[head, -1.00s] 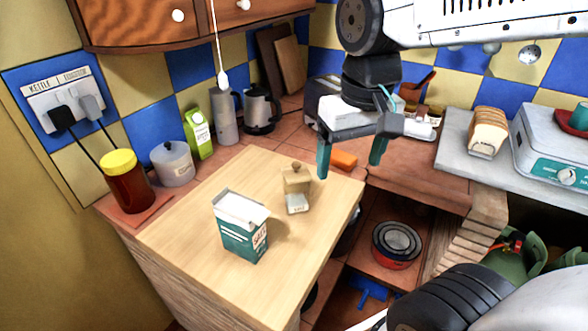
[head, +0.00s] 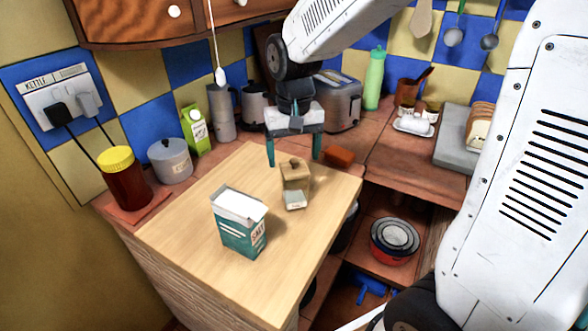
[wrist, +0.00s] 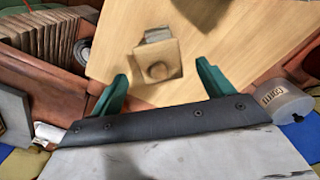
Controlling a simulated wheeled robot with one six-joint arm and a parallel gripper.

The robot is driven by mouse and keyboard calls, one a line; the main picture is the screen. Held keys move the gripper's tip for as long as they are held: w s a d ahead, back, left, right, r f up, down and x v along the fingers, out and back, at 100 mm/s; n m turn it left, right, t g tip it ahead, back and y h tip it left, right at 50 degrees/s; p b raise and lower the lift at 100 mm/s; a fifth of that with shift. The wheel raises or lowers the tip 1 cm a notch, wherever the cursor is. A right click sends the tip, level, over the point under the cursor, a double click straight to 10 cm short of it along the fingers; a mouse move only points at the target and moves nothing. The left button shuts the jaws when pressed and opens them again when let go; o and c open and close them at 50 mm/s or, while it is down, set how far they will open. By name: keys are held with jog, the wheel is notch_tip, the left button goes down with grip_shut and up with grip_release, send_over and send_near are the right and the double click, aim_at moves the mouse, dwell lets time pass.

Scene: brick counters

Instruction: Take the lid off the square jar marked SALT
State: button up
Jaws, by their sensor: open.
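A small square jar (head: 294,185) in tan stands on the wooden worktop, with a pale plate low on its front whose marking I cannot read. Its square lid (head: 294,168) with a round knob sits on top. From above, the lid (wrist: 143,60) and knob (wrist: 159,71) show in the wrist view. My gripper (head: 294,161) is open and empty, pointing down, with its teal fingers above and behind the jar. In the wrist view the fingers (wrist: 162,74) stand apart on either side of the lid, not touching it.
A teal carton (head: 239,224) marked SALT stands in front of the jar to the left. An orange block (head: 339,156) lies behind to the right. A grey canister (head: 170,161) and red-brown jar (head: 124,182) stand left. The worktop's (head: 185,215) left side is clear.

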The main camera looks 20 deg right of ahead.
aim_at(294, 166)
notch_tip(294, 166, down, 2)
jog(key=shift+f, duration=0.1)
jog(key=c, duration=1.1)
jog(key=shift+o, duration=0.2)
